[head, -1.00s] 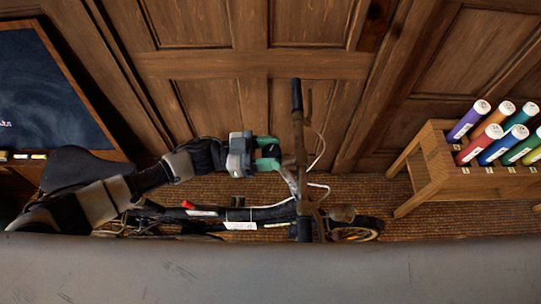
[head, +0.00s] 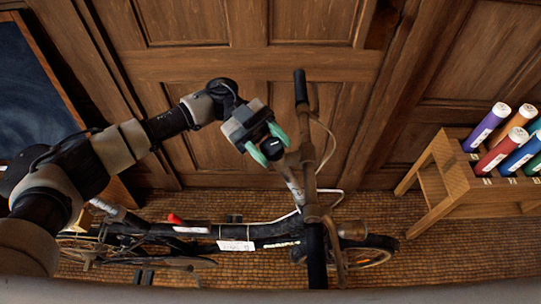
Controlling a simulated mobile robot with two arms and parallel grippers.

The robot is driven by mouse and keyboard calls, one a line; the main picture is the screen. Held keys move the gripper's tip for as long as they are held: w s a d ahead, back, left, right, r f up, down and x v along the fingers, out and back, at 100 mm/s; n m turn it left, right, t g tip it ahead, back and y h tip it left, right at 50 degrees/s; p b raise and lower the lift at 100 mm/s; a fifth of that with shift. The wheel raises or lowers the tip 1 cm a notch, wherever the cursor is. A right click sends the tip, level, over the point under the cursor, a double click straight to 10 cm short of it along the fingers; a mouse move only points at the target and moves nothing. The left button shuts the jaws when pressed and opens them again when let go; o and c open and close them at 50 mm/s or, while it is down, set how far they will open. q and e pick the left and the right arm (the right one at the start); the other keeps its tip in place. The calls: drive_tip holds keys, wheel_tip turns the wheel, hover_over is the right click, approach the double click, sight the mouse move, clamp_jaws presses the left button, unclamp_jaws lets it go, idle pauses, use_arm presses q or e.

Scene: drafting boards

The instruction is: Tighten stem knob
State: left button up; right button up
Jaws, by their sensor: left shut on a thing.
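A bicycle (head: 262,230) stands across the floor, with its rusty handlebar stem (head: 307,175) rising near the middle of the head view. My left gripper (head: 272,147) reaches in from the upper left, just left of the stem. Its two green fingers are shut on a small dark round knob (head: 272,148) with a white mark on it. A pale tube (head: 292,187) runs from under the fingers down toward the frame. The exact joint between knob and stem is partly hidden by the fingers. My right gripper is not in view.
A wooden rack (head: 465,178) with several coloured tubes (head: 506,142) stands at the right. A wood-panelled wall (head: 200,50) is behind the bicycle. A chalkboard (head: 35,100) leans at the left. Woven floor (head: 440,255) is clear between bicycle and rack.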

use_arm(q)
drive_tip(key=shift+r+m+g+y+b, duration=0.1)
drive_tip(key=shift+m+g+y+b, duration=0.6)
drive_tip(key=shift+m+y+b, duration=0.55)
drive_tip(key=shift+y, duration=0.25)
drive_tip(key=o, duration=0.9)
